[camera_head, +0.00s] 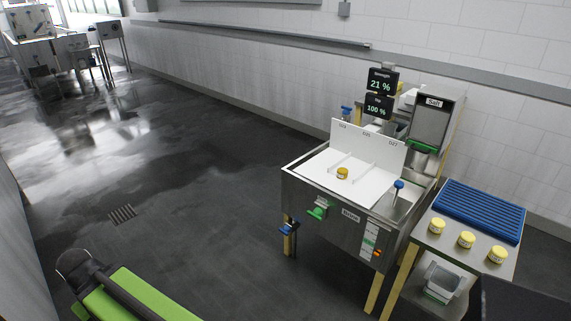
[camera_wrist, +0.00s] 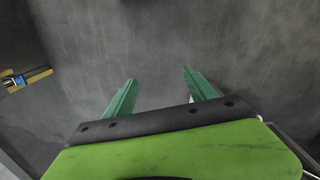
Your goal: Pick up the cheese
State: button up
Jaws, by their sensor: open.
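One small yellow cheese (camera_head: 343,173) sits on the white work surface of the steel press machine (camera_head: 330,205), between low white dividers. Three more yellow cheeses stand on the side table to the right: one at the left (camera_head: 438,225), one in the middle (camera_head: 466,239) and one nearest (camera_head: 497,255). In the wrist view my gripper (camera_wrist: 158,88) is open, its two green fingers apart with only dark floor between them. No cheese shows in the wrist view. In the head view my green and black arm is at the lower left, well away from the machine.
The side table (camera_head: 470,262) adjoins the machine's right side and carries a blue slatted rack (camera_head: 480,210). A grey bin (camera_head: 442,281) is below it. A floor drain (camera_head: 122,214) lies in open dark floor at the left. Other equipment (camera_head: 60,50) stands far back left.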

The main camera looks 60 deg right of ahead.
aim_at(341, 173)
jog(key=z, duration=2.4)
jog(key=k, duration=0.9)
jog(key=u, duration=0.05)
jog(key=i, duration=1.25)
jog(key=u, duration=0.7)
jog(key=i, duration=1.15)
jog(key=u, duration=0.3)
